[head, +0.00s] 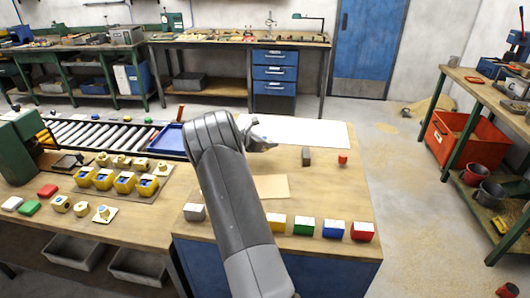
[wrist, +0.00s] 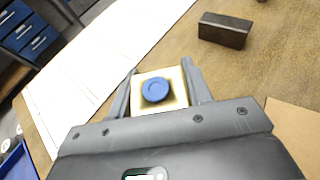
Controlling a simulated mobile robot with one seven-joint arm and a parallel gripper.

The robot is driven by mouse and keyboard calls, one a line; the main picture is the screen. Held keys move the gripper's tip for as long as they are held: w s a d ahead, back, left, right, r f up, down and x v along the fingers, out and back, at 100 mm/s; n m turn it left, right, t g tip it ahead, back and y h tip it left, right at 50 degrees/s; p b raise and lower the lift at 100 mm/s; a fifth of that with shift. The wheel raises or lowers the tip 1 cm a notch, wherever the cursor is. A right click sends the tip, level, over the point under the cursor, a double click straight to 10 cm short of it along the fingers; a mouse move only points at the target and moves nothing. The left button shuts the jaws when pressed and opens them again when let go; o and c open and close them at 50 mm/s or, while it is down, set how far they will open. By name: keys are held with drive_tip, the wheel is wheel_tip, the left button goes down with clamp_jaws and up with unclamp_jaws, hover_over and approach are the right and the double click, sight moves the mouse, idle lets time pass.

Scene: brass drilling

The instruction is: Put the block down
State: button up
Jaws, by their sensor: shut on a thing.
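In the wrist view my gripper (wrist: 157,88) is shut on a pale, brass-toned block (wrist: 177,83) with a round blue piece on its top. One finger lies on each side of the block. In the head view my gripper (head: 262,143) is over the bench, near the front edge of a white sheet (head: 310,132), and my arm hides the held block. I cannot tell whether the block touches the bench or hangs above it.
A dark metal block (head: 306,157) and a red cylinder (head: 343,160) stand to the right of my gripper. A tan board (head: 272,186) lies nearer. Several coloured boxes, including a green one (head: 304,226), line the front edge. A blue tray (head: 167,139) is left.

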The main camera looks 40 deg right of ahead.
sight(264, 156)
drive_tip(key=shift+w+a+f, duration=0.25)
drive_tip(key=shift+w+f, duration=0.1)
drive_tip(key=shift+w, duration=0.25)
drive_tip(key=shift+f, duration=2)
drive_tip(key=shift+f, duration=0.15)
drive_tip(key=o, duration=1.4)
drive_tip(key=shift+o, duration=0.2)
